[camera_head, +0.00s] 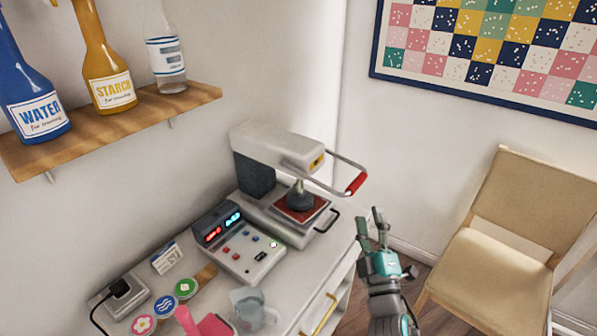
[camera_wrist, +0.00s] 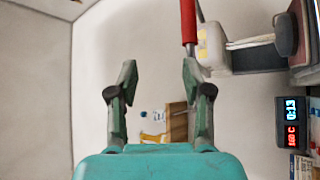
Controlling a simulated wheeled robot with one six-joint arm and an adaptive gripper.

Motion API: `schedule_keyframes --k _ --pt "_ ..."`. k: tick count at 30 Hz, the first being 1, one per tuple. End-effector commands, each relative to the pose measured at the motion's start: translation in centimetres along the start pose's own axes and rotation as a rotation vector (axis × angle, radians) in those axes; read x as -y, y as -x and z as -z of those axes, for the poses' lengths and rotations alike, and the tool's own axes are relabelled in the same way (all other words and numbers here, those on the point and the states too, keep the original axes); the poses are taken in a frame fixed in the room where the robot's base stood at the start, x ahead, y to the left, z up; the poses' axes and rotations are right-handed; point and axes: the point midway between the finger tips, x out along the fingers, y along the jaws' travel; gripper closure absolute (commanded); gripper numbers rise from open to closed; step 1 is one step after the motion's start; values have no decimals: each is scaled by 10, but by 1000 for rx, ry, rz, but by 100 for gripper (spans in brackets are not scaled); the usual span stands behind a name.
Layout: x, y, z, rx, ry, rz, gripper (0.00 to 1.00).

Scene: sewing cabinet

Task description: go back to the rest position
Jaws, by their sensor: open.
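My gripper (camera_head: 370,213) is open and empty, its fingers pointing up in the head view. It stands in the air to the right of the white cabinet top (camera_head: 330,252), below and a little right of the red handle grip. In the wrist view my gripper (camera_wrist: 159,76) has its two fingers well apart with nothing between them.
A heat press (camera_head: 275,150) with a red handle grip (camera_head: 356,184) stands on the cabinet. The grip (camera_wrist: 188,20) is near my right finger. A control box (camera_head: 238,245), wall shelf (camera_head: 120,120) and tan chair (camera_head: 505,245) are around.

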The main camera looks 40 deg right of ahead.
Motion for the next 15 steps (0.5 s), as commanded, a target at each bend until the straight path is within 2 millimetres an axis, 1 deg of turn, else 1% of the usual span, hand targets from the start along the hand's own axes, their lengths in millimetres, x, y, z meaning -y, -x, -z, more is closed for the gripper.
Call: schedule_keyframes --k 5,8,11,14,15 --pt "0 0 0 0 -1 1 50" --pt "6 7 2 -3 -20 17 50" --pt "19 27 8 -12 -76 60 50" --pt "37 60 18 -24 -167 129 50" --pt "44 75 22 -27 -211 161 50"
